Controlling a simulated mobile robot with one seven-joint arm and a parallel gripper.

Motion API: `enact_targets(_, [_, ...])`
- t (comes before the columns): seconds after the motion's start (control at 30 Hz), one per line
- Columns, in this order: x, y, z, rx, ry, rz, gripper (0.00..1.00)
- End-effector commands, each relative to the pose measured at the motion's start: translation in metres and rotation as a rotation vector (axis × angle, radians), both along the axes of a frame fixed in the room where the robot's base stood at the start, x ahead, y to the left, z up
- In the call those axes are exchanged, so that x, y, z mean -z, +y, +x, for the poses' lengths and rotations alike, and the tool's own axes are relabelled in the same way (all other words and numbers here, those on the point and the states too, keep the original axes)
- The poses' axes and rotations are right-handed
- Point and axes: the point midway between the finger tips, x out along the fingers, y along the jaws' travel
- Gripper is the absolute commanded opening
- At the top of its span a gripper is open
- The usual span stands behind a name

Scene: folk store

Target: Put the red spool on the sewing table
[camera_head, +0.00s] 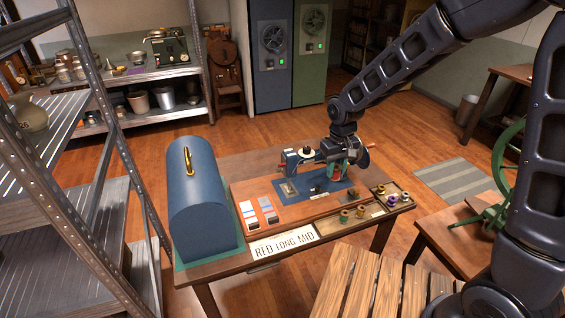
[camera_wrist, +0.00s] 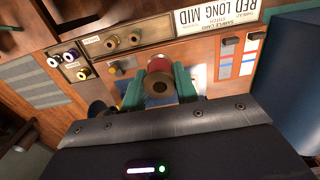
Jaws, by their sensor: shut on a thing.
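My gripper (camera_head: 338,172) has green fingers and is over the sewing table (camera_head: 250,166), low above the work board. In the wrist view my gripper (camera_wrist: 158,86) is shut on the red spool (camera_wrist: 158,66), a red roll with a brown end and a dark hole. In the head view the fingers and arm mostly hide the spool. The table bears a small sewing machine (camera_head: 291,158) on a blue mat. A sign (camera_head: 283,246) reading "RED LONG MID" lies at its front edge. I cannot tell whether the spool touches anything below.
A domed blue case (camera_head: 204,200) stands on the table's left. Compartments with spools (camera_head: 345,216) lie at the front right, with another tray (camera_head: 393,198) beside them. Colour sample cards (camera_head: 261,212) lie on the board. A metal rack (camera_head: 110,120) is at the left.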

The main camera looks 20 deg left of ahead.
Motion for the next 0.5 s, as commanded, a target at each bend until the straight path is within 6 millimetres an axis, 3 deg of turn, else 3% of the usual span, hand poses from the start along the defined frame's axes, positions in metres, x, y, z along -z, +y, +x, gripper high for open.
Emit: enact_targets(0.5, [-0.011, 0.068, 0.042, -0.006, 0.001, 0.002, 0.09])
